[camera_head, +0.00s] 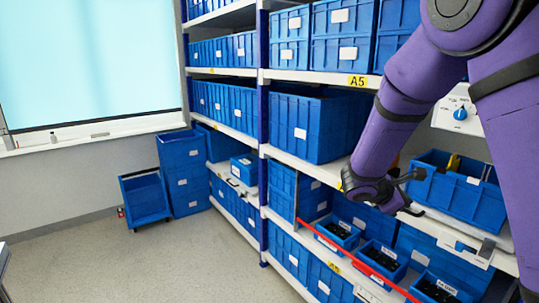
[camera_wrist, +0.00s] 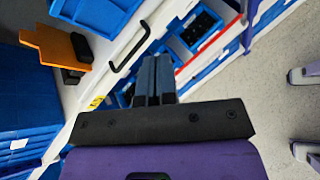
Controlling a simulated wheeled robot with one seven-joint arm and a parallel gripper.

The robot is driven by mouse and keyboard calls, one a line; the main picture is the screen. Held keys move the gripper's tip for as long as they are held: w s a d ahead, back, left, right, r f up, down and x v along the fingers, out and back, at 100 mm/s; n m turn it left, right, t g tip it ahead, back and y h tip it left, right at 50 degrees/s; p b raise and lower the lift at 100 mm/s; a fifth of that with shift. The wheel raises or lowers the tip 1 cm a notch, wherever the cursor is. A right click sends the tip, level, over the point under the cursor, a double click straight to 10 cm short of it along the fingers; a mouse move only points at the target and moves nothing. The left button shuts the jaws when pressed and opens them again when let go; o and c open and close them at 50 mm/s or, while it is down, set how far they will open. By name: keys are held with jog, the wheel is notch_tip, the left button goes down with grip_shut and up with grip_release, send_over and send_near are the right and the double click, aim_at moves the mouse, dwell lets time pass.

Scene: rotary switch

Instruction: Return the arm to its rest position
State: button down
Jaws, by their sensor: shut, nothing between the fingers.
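My gripper (camera_wrist: 154,62) is shut and empty in the wrist view, its two dark fingers side by side. My purple arm (camera_head: 405,110) reaches down across the right of the head view, bent, with its dark wrist end in front of the shelves. A rotary switch with a blue knob (camera_head: 460,113) sits on a white panel (camera_head: 445,120) behind the arm at the right. My gripper is below and left of the knob, apart from it. Part of the panel is hidden by the arm.
Shelves with blue bins (camera_head: 318,128) stand close behind the arm. A red rail (camera_head: 345,255) runs along a lower shelf with small bins. The wrist view shows an orange item (camera_wrist: 55,45) and a black handle (camera_wrist: 130,46). Open floor (camera_head: 130,260) lies at the left.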

jog(key=s+d+r+m+g+y, duration=0.1)
jog(key=s+r+m+y, duration=0.2)
jog(key=s+r+m, duration=0.35)
jog(key=s+r+m+g+y, duration=0.1)
jog(key=s+r+m+y, duration=0.25)
jog(key=s, duration=0.65)
jog(key=s+a+r+m+t+y, duration=0.1)
jog(key=s+a+r+m+y, duration=0.1)
jog(key=s, duration=0.5)
jog(key=s+a+r+m+t+y, duration=0.2)
jog(key=s+a+r+m+y, duration=0.1)
jog(key=s, duration=0.4)
jog(key=shift+s+a+r+m+t, duration=0.25)
jog(key=shift+a+r+m+t, duration=0.05)
jog(key=shift+a+r+m, duration=0.4)
jog(key=c, duration=1.8)
grip_release()
jog(key=shift+y, duration=0.25)
jog(key=shift+c, duration=0.2)
